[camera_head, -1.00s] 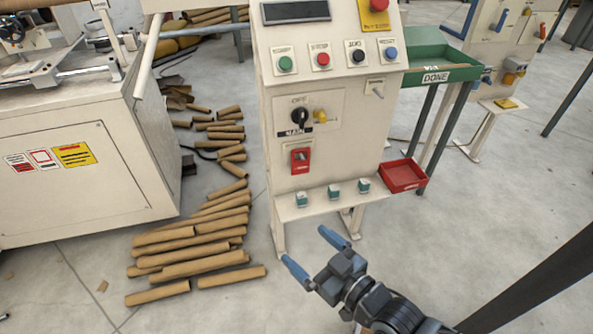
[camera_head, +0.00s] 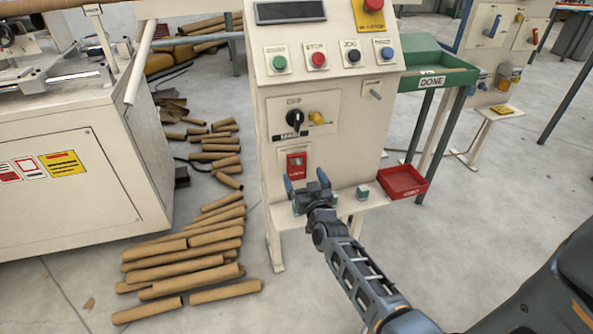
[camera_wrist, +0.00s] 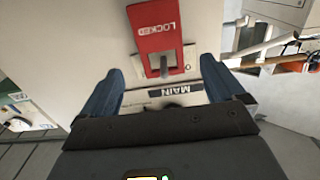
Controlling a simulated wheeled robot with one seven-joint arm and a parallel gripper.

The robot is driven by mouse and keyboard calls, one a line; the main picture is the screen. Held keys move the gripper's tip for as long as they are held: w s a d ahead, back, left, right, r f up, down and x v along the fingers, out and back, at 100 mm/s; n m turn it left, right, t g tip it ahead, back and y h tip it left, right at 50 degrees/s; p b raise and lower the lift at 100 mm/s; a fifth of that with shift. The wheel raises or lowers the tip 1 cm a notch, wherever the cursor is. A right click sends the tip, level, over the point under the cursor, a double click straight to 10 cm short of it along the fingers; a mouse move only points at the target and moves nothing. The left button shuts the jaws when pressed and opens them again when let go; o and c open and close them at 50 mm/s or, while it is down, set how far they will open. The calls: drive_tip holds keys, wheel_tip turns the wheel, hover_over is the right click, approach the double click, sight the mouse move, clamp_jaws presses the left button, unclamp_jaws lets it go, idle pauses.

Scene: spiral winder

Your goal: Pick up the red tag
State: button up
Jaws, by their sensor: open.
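The red tag (camera_head: 297,166) hangs on the front of the cream control cabinet, below the main switch. In the wrist view the red tag (camera_wrist: 154,28) shows large at the top, with "LOCKED" lettering and a grey metal piece in its slot. My gripper (camera_head: 305,181) is open in front of the cabinet, at about the tag's lower edge in the head view. In the wrist view my gripper's blue fingers (camera_wrist: 161,68) stand apart on either side of the tag's slotted end. Nothing is held between them. I cannot tell the exact depth gap.
The main switch (camera_head: 295,120) and a yellow padlock-like piece (camera_head: 317,118) sit above the tag. A ledge with a teal block (camera_head: 363,192) is below, partly hidden by my gripper. A red tray (camera_head: 403,181) stands at right. Cardboard tubes (camera_head: 190,262) cover the floor at left.

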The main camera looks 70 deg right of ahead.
sight(299, 168)
drive_tip(key=x, duration=0.2)
drive_tip(key=b+x, duration=0.1)
drive_tip(key=shift+w+d+f, duration=0.2)
drive_tip(key=shift+w+f, duration=0.05)
drive_tip(key=shift+w, duration=0.1)
drive_tip(key=shift+w+d+r, duration=0.1)
drive_tip(key=shift+w+d, duration=0.3)
drive_tip(key=shift+d, duration=0.05)
drive_tip(key=shift+c, duration=0.2)
drive_tip(key=c, duration=1.1)
drive_tip(key=shift+r, duration=0.15)
